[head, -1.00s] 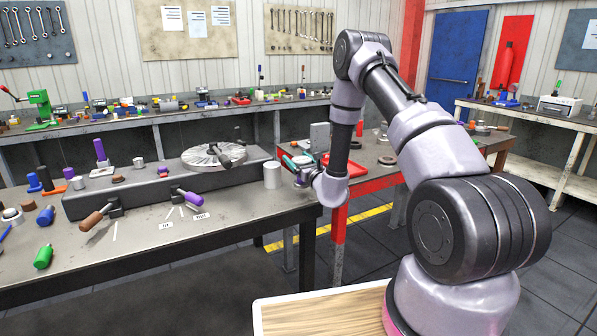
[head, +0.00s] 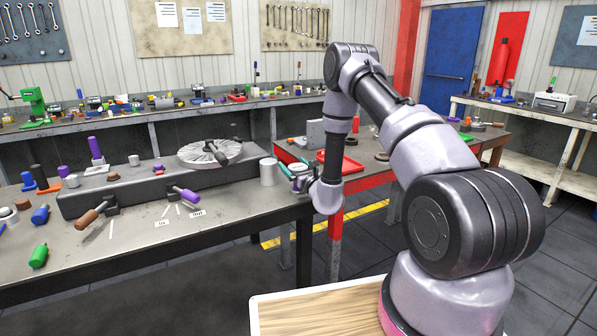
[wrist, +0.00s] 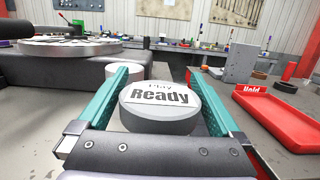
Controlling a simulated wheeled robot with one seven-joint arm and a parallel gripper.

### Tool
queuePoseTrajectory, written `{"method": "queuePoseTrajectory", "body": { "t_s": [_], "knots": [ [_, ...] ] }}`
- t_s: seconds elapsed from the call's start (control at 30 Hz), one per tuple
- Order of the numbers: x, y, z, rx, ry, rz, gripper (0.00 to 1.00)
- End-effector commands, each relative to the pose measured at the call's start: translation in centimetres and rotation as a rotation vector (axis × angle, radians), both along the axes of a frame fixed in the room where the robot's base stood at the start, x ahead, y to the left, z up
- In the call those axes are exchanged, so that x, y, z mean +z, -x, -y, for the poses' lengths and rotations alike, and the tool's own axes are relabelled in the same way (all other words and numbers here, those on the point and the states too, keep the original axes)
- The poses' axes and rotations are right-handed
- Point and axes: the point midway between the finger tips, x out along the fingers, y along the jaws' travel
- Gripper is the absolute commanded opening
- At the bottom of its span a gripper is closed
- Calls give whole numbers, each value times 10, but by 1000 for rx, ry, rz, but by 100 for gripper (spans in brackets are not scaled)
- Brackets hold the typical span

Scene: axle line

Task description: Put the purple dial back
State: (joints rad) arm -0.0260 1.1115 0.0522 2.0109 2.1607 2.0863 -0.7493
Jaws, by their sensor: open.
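A lever with a purple handle (head: 186,193) sticks out from the front of the long grey block on the bench, pointing right and slightly down over white marks and small labels. It may be the purple dial; I cannot be sure. In the wrist view my gripper (wrist: 166,108) is open, with teal fingers on either side of a grey disc (wrist: 158,122) whose white top reads "Ready". Contact between fingers and disc cannot be told.
A brown-handled lever (head: 92,216) stands left of the purple one. A grey cylinder (head: 268,172) stands near the bench's right end. A spoked wheel (head: 208,151) lies on the block. A red tray (wrist: 285,118) is right of my gripper. Bench front is mostly clear.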

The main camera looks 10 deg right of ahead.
Motion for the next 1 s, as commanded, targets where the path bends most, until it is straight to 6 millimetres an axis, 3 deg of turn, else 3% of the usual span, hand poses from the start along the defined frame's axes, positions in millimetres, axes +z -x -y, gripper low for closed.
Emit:
{"method": "queuePoseTrajectory", "body": {
  "t_s": [0.5, 0.87, 0.97, 1.0],
  "knots": [
    [-16, 93, 31, -2, 0, -6, 100],
    [-17, 113, 36, 4, -1, 1, 100],
    [2, 110, 26, 54, -5, 26, 100],
    [16, 109, 17, 97, -8, 45, 100]
  ]
}}
